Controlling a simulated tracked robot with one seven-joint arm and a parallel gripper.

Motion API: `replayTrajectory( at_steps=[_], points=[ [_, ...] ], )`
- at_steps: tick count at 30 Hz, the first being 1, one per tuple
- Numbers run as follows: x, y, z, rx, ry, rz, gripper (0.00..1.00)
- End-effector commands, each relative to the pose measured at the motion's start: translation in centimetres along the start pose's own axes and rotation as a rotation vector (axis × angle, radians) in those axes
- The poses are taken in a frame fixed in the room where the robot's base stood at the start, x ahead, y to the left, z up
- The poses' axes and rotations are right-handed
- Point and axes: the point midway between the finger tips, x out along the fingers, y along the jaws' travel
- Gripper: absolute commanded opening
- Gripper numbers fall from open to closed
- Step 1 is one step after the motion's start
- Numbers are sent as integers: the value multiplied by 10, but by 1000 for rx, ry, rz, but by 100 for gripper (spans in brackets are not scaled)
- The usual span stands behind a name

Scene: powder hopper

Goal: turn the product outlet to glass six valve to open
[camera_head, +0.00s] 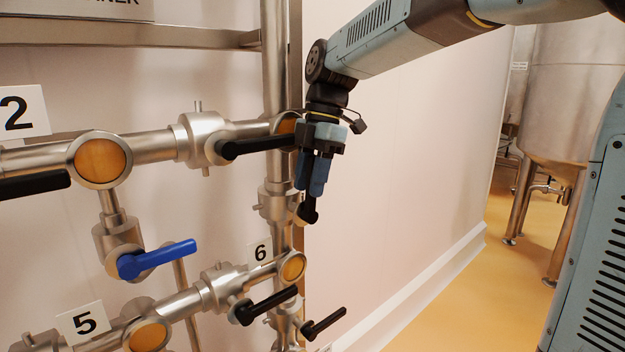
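The label 6 (260,252) sits beside an amber sight glass (293,267), glass six. Above it, a valve (276,201) on the vertical pipe has a black handle (308,211), mostly hidden by my gripper. A second valve left of the glass has a black handle (268,305) slanting up to the right. A third below it has a black handle (324,323), also slanting up to the right. No name marks the product outlet valve. My gripper (312,192) points down at the upper handle, its blue fingers close together. Whether they hold the handle is unclear.
Left, an upper pipe carries label 2 (18,112), a sight glass (100,160) and a black handle (258,145) close to my gripper. A blue handle (157,259) and label 5 (84,322) are lower left. The wall right of the pipes is clear; tanks (570,90) stand farther right.

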Motion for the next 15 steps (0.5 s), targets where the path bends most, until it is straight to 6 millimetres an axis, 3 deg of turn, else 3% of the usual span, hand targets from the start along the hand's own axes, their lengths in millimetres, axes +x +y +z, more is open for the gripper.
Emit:
replayTrajectory(
  at_steps=[4, 15],
  points=[
    [0, 0, 0, 0, 0, -2, 48],
    [-9, 0, 0, 0, -1, -2, 48]
  ],
)
